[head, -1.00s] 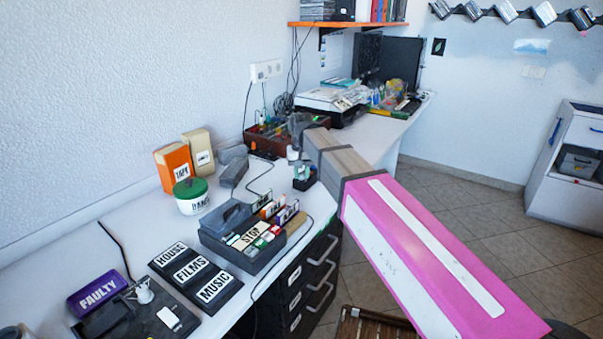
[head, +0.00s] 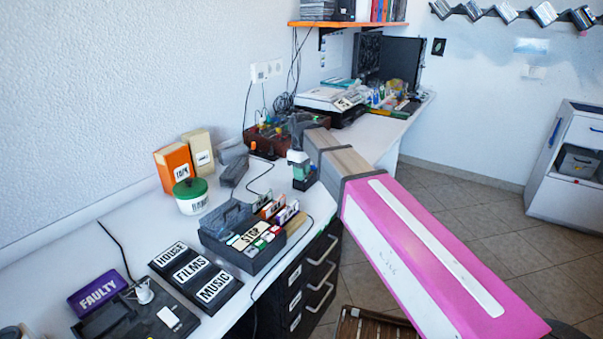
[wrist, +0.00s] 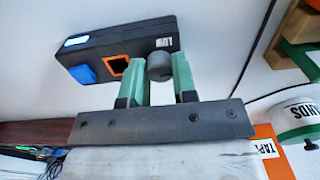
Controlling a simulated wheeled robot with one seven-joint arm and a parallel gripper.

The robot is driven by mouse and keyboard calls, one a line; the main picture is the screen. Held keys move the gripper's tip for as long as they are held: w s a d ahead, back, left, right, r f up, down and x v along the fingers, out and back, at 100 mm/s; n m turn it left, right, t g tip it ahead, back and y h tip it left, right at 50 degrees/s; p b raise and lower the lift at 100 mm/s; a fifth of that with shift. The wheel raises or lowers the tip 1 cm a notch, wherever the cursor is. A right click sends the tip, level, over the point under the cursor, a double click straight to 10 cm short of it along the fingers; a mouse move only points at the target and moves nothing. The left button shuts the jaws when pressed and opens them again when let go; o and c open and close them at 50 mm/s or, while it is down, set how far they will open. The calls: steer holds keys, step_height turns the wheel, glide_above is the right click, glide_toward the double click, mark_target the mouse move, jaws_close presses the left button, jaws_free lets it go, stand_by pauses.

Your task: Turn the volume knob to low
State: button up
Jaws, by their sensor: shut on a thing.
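A dark box-shaped device (wrist: 115,55) shows in the wrist view, with a round grey volume knob (wrist: 160,66) at its near right end. My gripper (wrist: 160,78) has two green fingers, one on each side of the knob, and is shut on it. The fingers hide the knob's sides, and I cannot read its setting. In the head view my gripper (head: 303,172) is low over the desk beyond the black organiser; the knob is too small or hidden there.
The device has a blue part (wrist: 82,74) and an orange-framed square (wrist: 117,66). On the desk stand an orange box (head: 173,170), a green-lidded pot (head: 192,196), a black organiser (head: 245,254) and label blocks (head: 190,271). A cable lies near my gripper. White desk surface lies between them.

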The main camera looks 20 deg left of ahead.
steer(key=shift+n, duration=0.8)
steer(key=o, duration=0.9)
steer(key=shift+o, duration=0.2)
steer(key=shift+r, duration=0.15)
step_height(320, 180, up, 10)
steer(key=shift+r, duration=0.25)
